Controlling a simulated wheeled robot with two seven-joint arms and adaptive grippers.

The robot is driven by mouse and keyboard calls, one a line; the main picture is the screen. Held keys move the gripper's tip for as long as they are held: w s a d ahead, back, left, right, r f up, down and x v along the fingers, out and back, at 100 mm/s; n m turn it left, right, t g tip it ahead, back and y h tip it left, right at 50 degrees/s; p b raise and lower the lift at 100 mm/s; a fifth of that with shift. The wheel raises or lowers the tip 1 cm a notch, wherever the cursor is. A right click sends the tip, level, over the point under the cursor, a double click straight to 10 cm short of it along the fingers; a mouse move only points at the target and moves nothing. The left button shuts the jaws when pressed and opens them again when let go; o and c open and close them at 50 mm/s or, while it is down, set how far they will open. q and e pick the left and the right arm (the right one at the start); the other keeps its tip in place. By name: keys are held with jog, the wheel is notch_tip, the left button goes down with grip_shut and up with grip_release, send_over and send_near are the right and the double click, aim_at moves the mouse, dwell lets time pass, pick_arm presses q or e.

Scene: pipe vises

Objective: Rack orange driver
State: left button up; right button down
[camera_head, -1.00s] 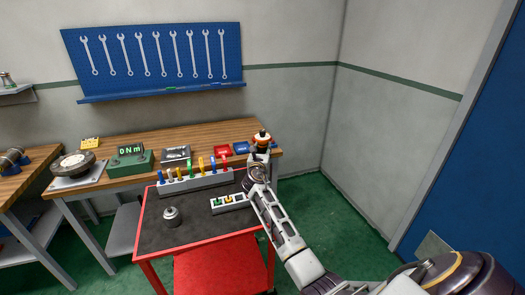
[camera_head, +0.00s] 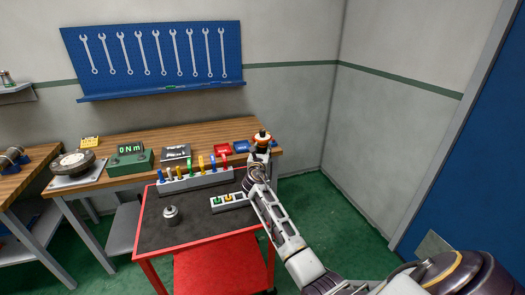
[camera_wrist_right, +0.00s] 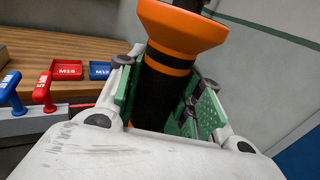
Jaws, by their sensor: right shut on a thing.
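The orange driver (camera_head: 262,136) is held upright in my right gripper (camera_head: 261,152), over the right end of the wooden bench and behind the red cart. In the right wrist view the driver (camera_wrist_right: 177,58) shows an orange flared collar and a black body with an orange band. The green finger pads of my right gripper (camera_wrist_right: 160,100) are closed around the black body. A grey rack (camera_head: 200,182) on the cart's back edge holds several coloured-handled tools upright. The driver's lower end is hidden by the gripper. My left gripper is out of view.
The red cart (camera_head: 205,249) has a dark top with a small grey block (camera_head: 231,202) and a metal cylinder (camera_head: 170,215). The bench (camera_head: 128,137) behind carries a green torque display (camera_head: 130,158), a red tray (camera_head: 222,150) and a blue tray (camera_head: 241,147). The cart top's front is mostly clear.

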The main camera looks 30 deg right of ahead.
jog(key=shift+f+b, duration=1.45)
jog(key=shift+f, duration=0.85)
dwell(4.2)
jog(key=shift+f+b, duration=0.4)
jog(key=shift+f, duration=0.15)
dwell(0.9)
